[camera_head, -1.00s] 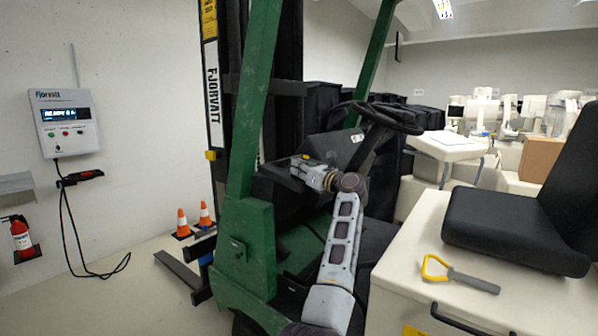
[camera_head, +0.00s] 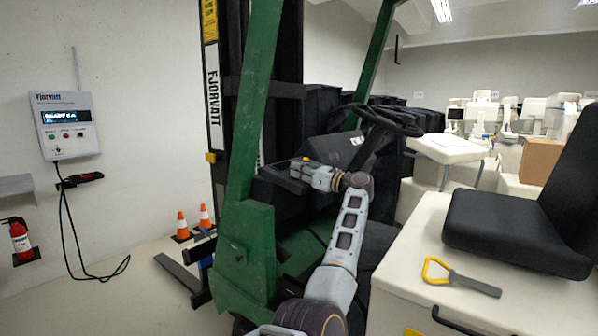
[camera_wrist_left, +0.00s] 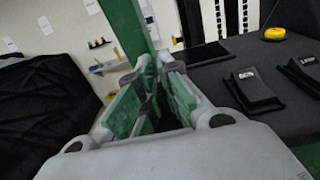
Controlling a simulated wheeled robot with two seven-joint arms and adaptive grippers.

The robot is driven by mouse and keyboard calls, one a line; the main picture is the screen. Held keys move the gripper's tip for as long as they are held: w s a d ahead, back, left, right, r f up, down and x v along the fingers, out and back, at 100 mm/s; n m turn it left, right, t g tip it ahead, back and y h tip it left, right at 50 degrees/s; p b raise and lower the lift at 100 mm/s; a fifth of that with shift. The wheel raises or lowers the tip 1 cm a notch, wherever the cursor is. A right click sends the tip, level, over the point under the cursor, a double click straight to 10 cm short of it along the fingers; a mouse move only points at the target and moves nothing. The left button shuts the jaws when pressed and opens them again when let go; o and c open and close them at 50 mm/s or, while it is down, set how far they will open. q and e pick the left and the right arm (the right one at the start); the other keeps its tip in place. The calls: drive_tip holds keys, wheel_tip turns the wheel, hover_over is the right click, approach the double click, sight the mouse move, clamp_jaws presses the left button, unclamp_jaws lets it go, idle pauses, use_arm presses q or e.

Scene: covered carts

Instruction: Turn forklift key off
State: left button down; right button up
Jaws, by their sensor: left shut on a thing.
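The forklift (camera_head: 245,255) has a green frame and a dark dashboard (camera_head: 277,180). My left gripper (camera_head: 308,172) is at the dashboard, left of the steering wheel (camera_head: 386,120). In the left wrist view my left gripper (camera_wrist_left: 160,64) has its fingertips together, shut on the small forklift key, which the fingers hide. A yellow round button (camera_wrist_left: 275,33) and black switches (camera_wrist_left: 255,90) sit on the dashboard right of the fingers. My right gripper is not in view.
The green post (camera_head: 252,100) stands close left of my gripper. A black seat (camera_head: 515,225) and a yellow-handled tool (camera_head: 460,277) are on the pale body at right. A charger box (camera_head: 66,125) hangs on the wall. Two cones (camera_head: 204,216) stand on the floor.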

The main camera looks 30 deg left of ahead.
use_arm(q)
drive_tip(key=shift+f, duration=0.2)
drive_tip(key=c, duration=1.6)
unclamp_jaws()
drive_tip(key=shift+r, duration=0.1)
drive_tip(key=d+f, duration=0.1)
drive_tip(key=d, duration=1.1)
drive_tip(key=shift+s, duration=0.4)
